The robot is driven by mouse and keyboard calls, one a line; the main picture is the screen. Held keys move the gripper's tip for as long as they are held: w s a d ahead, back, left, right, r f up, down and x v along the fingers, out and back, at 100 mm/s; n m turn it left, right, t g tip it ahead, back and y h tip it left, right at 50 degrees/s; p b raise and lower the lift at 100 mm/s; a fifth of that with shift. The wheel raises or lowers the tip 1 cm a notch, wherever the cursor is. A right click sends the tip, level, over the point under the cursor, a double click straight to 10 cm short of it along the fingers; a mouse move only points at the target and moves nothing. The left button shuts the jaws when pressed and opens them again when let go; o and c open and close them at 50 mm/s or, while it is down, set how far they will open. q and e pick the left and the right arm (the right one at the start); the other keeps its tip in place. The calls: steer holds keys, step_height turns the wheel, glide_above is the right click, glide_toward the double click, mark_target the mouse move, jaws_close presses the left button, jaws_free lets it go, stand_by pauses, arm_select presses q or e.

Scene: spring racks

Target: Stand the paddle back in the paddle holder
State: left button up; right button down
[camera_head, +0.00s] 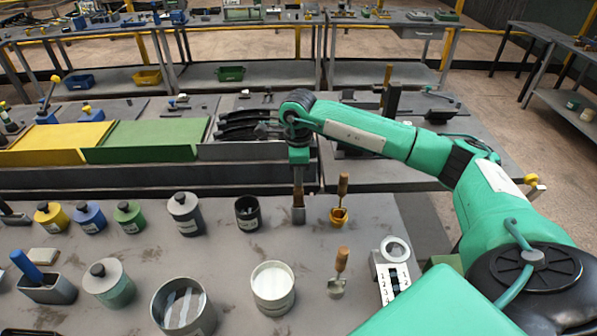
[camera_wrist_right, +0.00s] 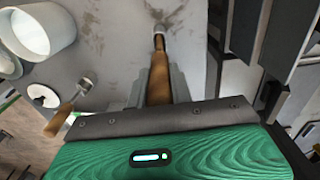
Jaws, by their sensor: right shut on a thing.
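The paddle has a brown wooden handle (camera_wrist_right: 158,75), which stands between the jaws of my right gripper (camera_head: 298,180) in the right wrist view. Its lower end (camera_head: 298,214) looks grey and flat in the head view, just over the bench; whether it touches is unclear. A dark, labelled, open-topped can (camera_head: 248,213) stands just left of the gripper and may be the paddle holder; I cannot read its label. My left gripper is not in view.
A white pot (camera_head: 273,287), a large grey pot (camera_head: 183,307) and several lidded jars line the bench. A raised ledge runs behind.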

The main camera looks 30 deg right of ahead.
steer(key=shift+f+b, duration=0.8)
steer(key=shift+f, duration=0.3)
steer(key=c, duration=0.7)
jaws_free()
steer(key=shift+r+p, duration=1.6)
steer(key=shift+r, duration=1.95)
